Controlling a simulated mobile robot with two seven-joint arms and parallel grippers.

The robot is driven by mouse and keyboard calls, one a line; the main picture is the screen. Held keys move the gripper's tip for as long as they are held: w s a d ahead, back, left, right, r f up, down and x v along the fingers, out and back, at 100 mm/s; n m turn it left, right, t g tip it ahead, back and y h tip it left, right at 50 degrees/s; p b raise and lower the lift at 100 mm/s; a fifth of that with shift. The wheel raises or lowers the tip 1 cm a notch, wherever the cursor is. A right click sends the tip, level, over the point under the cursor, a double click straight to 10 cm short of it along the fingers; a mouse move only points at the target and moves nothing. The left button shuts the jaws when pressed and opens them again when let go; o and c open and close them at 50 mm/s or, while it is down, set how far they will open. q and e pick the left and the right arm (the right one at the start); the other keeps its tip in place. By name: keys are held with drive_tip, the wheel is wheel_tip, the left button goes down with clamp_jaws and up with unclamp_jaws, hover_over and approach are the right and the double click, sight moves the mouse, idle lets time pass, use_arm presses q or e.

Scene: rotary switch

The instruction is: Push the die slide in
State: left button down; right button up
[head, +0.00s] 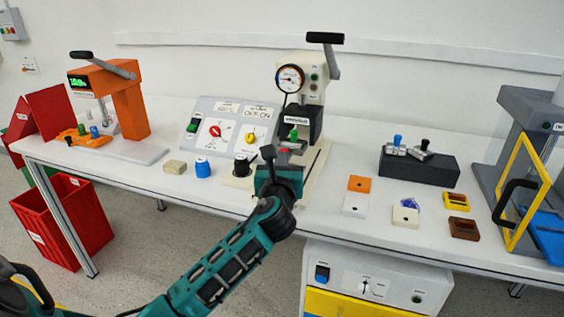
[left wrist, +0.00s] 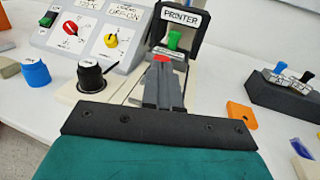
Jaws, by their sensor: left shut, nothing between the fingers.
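The cream printer machine (head: 305,75) stands at the back middle of the table, with a dial and a black lever on top. A plate marked PRINTER (left wrist: 181,17) sits at its front. A green knob (left wrist: 174,40) shows just below that label, and in the head view (head: 294,133) too. I cannot clearly make out the die slide; my fingers hide much of that spot. My left gripper (left wrist: 164,75) is shut and empty, in front of the knob and over the machine's base. A bit of red shows at its fingertips. I cannot tell whether they touch anything. My right gripper is not in view.
A control panel (head: 222,108) with red and yellow knobs stands left of the printer. A black round pot (head: 242,165) and a blue one (head: 203,168) are close by. A dark block (head: 420,166) with stamps and small coloured pieces lie to the right.

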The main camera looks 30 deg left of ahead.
sight(290, 148)
use_arm(q)
drive_tip(key=shift+w+a+p, duration=0.15)
drive_tip(key=shift+w+a, duration=0.1)
drive_tip(key=shift+w, duration=0.85)
drive_tip(key=shift+w+a+p, duration=0.15)
drive_tip(key=shift+w+a, duration=0.1)
drive_tip(key=shift+w, duration=0.85)
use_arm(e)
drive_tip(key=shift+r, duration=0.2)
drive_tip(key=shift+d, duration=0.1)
